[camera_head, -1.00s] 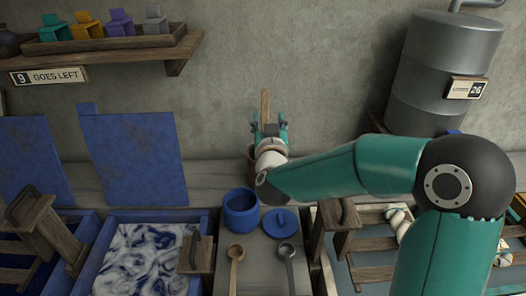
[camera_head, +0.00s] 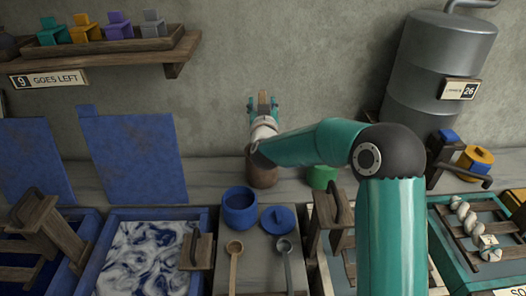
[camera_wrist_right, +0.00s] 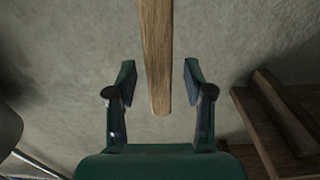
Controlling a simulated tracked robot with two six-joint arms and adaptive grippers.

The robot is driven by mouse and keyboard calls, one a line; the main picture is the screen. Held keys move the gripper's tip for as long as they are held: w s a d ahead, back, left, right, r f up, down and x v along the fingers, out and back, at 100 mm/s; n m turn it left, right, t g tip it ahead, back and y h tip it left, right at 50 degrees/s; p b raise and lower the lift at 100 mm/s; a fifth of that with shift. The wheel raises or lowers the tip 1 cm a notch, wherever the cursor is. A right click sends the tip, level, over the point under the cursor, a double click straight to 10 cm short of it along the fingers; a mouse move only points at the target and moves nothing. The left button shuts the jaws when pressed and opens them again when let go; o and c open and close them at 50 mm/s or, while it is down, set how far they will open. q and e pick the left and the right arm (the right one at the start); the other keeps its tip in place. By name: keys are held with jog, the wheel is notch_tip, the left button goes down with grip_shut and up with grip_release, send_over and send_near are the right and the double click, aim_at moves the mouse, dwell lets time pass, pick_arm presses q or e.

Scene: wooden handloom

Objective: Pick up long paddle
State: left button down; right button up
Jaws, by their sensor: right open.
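My right gripper (camera_wrist_right: 159,75) is open, with visible gaps on both sides of the paddle. In the head view the gripper (camera_head: 263,107) is above a brown pot (camera_head: 262,174). The wrist hides the paddle's lower part there. My left gripper is not in view.
A blue pot (camera_head: 240,207), its lid (camera_head: 278,220) and two ladles lie in front. A green container (camera_head: 321,177) stands right of the brown pot. A metal tank (camera_head: 440,75) is at the right, a shelf (camera_head: 110,42) at upper left. A marbled tray (camera_head: 145,255) sits front left.

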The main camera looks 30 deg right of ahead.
grip_shut()
jog(key=shift+r, duration=0.15)
jog(key=shift+r, duration=0.5)
notch_tip(320, 180, up, 19)
jog(key=p, duration=0.3)
jog(key=shift+p, duration=0.4)
jog(key=shift+f, duration=0.1)
